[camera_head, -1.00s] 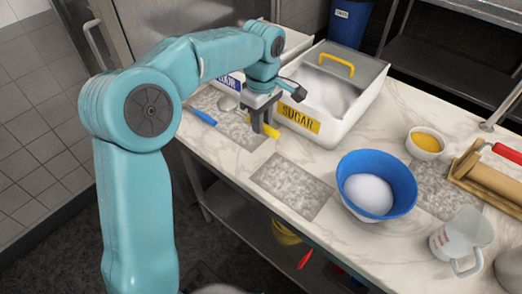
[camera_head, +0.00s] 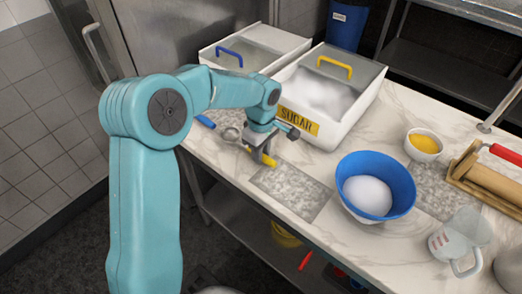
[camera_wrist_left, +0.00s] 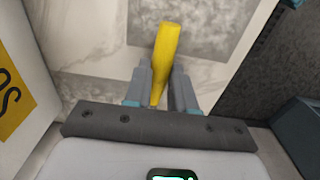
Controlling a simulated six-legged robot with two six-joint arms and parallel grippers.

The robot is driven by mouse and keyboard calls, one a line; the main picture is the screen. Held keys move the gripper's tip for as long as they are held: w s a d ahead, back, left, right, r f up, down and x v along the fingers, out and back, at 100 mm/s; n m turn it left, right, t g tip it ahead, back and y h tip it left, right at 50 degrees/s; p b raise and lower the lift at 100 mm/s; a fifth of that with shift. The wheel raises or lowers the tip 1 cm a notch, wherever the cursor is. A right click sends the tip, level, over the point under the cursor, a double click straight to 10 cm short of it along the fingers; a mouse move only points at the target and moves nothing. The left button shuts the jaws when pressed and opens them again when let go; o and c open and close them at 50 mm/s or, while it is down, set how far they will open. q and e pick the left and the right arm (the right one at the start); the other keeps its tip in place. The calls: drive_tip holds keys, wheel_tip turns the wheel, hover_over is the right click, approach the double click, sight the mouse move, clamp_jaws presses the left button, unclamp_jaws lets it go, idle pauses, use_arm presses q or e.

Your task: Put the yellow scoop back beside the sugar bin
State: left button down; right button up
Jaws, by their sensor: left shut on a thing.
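The yellow scoop (camera_head: 268,160) has its handle between the fingers of my left gripper (camera_head: 262,157), which is shut on it. A round metal bowl (camera_head: 230,134) to the left appears to be the scoop's own. The wrist view shows the yellow handle (camera_wrist_left: 166,50) between the two fingers (camera_wrist_left: 160,88), its end over a grey speckled patch. The white sugar bin (camera_head: 335,120), with a yellow SUGAR label, stands behind and to the right of the gripper, apart from it. Whether the scoop touches the counter is unclear. My right gripper is not in view.
A speckled mat (camera_head: 290,192) lies in front of the gripper. A blue handle (camera_head: 205,121) lies left, beside a second bin with a blue-handled lid (camera_head: 228,55). A blue bowl (camera_head: 377,185) of white contents stands right. The counter's front edge is close.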

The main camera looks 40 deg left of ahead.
use_arm(q)
drive_tip(key=c, duration=0.9)
unclamp_jaws()
drive_tip(key=shift+w+f, duration=0.1)
drive_tip(key=shift+f, duration=0.1)
drive_tip(key=shift+c, duration=0.2)
drive_tip(key=shift+r, duration=0.1)
drive_tip(key=shift+r+p, duration=0.3)
drive_tip(key=shift+r, duration=0.35)
wheel_tip(320, 180, up, 11)
drive_tip(key=shift+s, duration=0.2)
